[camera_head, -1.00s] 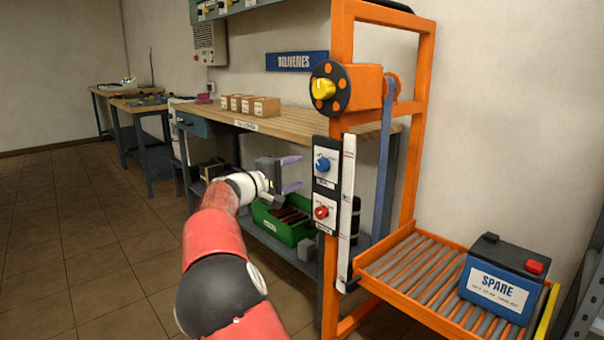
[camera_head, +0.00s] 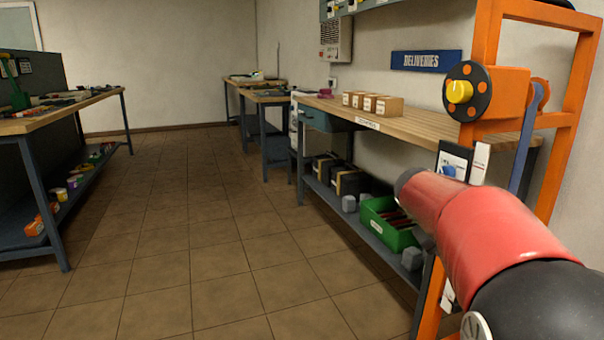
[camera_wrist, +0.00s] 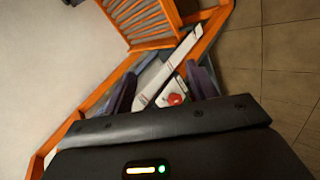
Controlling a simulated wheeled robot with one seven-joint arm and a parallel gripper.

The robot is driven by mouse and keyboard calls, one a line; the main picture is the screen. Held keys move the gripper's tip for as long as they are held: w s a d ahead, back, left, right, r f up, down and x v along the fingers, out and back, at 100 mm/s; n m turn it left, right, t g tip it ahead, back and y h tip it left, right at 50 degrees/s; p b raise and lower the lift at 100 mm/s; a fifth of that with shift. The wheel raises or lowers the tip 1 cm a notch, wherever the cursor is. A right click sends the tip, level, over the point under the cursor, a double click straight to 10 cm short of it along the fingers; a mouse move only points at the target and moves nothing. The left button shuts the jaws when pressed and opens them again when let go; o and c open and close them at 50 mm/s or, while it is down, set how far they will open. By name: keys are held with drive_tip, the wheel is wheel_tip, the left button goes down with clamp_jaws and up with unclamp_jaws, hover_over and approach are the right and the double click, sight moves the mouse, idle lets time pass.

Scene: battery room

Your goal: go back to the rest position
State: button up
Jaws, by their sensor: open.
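My gripper (camera_wrist: 163,90) is open in the wrist view, its two dark fingers apart with nothing held between them. Past the fingers is a control panel with a red knob (camera_wrist: 175,99) and a long white strip (camera_wrist: 170,66) beside it. I cannot tell the exact distance from the fingers to the panel. In the head view my red and black arm reaches in from the lower right, and the gripper itself does not show. The arm hides most of the panel; its upper part (camera_head: 453,158) shows.
An orange frame (camera_head: 487,38) with a yellow knob (camera_head: 459,91) stands at right. Beside it is the deliveries bench (camera_head: 420,124) with small boxes on top and a green crate (camera_head: 388,226) below. Another bench (camera_head: 62,115) stands left. The tiled floor (camera_head: 210,240) between is clear.

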drive_tip(key=s+a+f+y, duration=0.2)
drive_tip(key=s+a, duration=0.3)
drive_tip(key=s, duration=0.3)
drive_tip(key=s+a+f+t+y, duration=0.1)
drive_tip(key=s+a+f+y, duration=0.2)
drive_tip(key=s+a, duration=0.3)
drive_tip(key=s+a+f+m+y, duration=0.1)
drive_tip(key=s+a, duration=0.5)
drive_tip(key=s, duration=0.6)
drive_tip(key=shift+f+t+y, duration=0.4)
drive_tip(key=shift+f+y, duration=0.25)
drive_tip(key=shift+y, duration=0.35)
